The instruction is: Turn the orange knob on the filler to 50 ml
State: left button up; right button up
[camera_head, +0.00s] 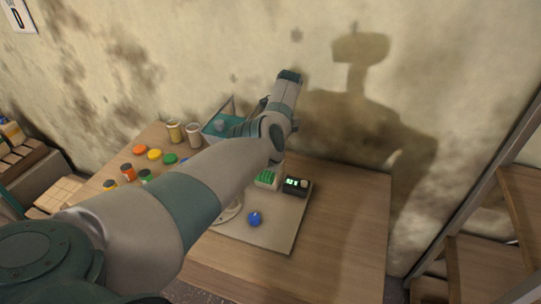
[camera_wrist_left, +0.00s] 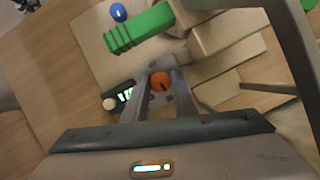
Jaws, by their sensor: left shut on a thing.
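The orange knob (camera_wrist_left: 160,81) shows between the two fingers of my left gripper (camera_wrist_left: 158,88) in the left wrist view. The fingers are closed on its sides. A dark pointer mark runs across the knob's face. The grey plate of the filler (camera_wrist_left: 184,100) lies around it, and I cannot read any scale there. In the head view my left arm covers the knob and most of the filler. My right gripper is in neither view.
A small black box with a lit display (camera_head: 295,186) and pale knob stands beside a green ribbed block (camera_head: 266,178). A blue object (camera_head: 254,218) lies on the board (camera_head: 280,238). Colored jars and lids stand left on the table. The table's right side (camera_head: 345,230) is clear.

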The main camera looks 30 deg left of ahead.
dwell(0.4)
pick_arm(q)
jog(key=o, duration=1)
jog(key=shift+o, duration=0.2)
jog(key=shift+r, duration=0.1)
